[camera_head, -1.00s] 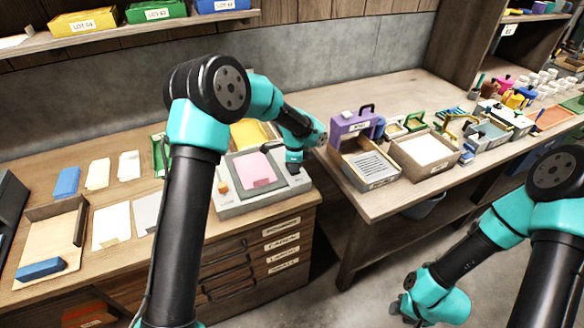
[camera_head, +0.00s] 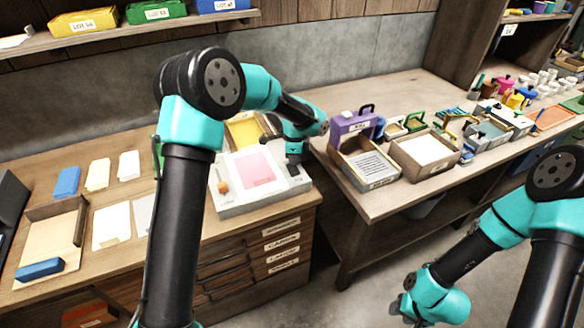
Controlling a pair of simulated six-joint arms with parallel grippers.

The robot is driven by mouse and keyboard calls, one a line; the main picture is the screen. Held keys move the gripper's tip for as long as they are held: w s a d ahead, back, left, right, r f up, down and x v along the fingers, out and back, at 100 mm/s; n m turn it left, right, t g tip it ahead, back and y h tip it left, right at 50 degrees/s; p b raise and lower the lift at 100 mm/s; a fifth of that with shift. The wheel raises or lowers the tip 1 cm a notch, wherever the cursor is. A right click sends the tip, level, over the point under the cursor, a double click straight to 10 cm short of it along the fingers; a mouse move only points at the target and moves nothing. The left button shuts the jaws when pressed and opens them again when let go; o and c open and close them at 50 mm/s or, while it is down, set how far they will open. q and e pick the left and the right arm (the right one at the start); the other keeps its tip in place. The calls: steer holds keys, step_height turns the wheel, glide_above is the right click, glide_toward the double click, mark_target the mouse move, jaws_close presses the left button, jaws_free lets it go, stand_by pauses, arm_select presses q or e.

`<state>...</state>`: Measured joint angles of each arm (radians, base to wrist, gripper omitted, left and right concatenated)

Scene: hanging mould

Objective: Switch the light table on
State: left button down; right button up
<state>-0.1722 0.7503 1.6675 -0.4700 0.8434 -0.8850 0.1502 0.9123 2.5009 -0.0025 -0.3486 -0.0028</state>
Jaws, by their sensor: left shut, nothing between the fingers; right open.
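The light table (camera_head: 246,201) is a pale grey box near the front right corner of the left bench. Its top panel is bright white, and a pink sheet (camera_head: 254,168) lies on it. An orange knob (camera_head: 222,187) sits at its left side. My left gripper (camera_head: 294,167) is shut and empty, pointing down at the right part of the light table's top. Its fingertips are at or just above a dark spot there; I cannot tell whether they touch. My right gripper (camera_head: 401,309) is low at the bottom of the view, over the floor, away from the benches.
A yellow tray (camera_head: 243,130) stands behind the light table. A purple box (camera_head: 352,125) and wooden trays (camera_head: 424,150) stand on the right bench. Papers and a tray (camera_head: 48,240) lie on the left bench. A gap separates the benches.

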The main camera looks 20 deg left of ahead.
mark_target(295, 172)
arm_select(q)
steer(key=shift+r, duration=1.6)
